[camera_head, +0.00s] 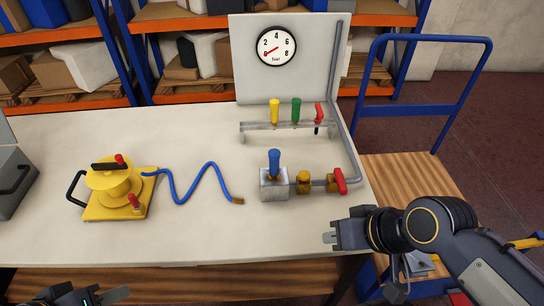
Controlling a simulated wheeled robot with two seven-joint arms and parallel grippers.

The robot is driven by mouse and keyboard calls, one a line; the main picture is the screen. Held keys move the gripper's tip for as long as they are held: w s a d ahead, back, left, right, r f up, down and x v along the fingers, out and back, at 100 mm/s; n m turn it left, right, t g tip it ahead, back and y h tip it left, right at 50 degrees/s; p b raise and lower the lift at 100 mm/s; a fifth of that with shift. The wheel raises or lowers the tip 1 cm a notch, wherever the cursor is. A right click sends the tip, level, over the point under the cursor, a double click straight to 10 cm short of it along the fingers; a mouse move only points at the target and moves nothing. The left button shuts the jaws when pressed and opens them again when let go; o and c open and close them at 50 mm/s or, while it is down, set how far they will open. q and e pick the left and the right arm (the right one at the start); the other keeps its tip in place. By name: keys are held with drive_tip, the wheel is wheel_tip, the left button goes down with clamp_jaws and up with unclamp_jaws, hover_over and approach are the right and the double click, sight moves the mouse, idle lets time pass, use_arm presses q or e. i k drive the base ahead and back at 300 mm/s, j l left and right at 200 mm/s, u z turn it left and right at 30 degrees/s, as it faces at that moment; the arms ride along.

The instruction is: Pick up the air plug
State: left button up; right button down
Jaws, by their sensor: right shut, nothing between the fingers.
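A blue coiled hose (190,190) lies on the table and ends in a small brass plug (238,200), which looks like the air plug. My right gripper (331,238) is shut and empty over the table's front right edge, right of and nearer than the brass plug. My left gripper (112,296) shows only partly at the bottom left edge, in front of the table. The rest of it is cut off, so its opening is unclear. Neither gripper touches the plug.
A metal block with a blue-handled piece (274,162) stands right of the plug, joined to brass fittings and a red valve (340,181). Behind is a rack with yellow, green and red handles (296,112) and a gauge panel (277,46). The front middle of the table (200,240) is clear.

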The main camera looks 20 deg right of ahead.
sight(274, 154)
drive_tip(key=l+u, duration=0.15)
drive_tip(key=u, duration=0.75)
drive_tip(key=k+l+u, duration=0.2)
drive_tip(key=u, duration=0.15)
drive_tip(key=k+l+u, duration=0.45)
drive_tip(key=u, duration=0.2)
drive_tip(key=k+l+u, duration=0.15)
drive_tip(key=k+l, duration=0.15)
drive_tip(key=l, duration=0.1)
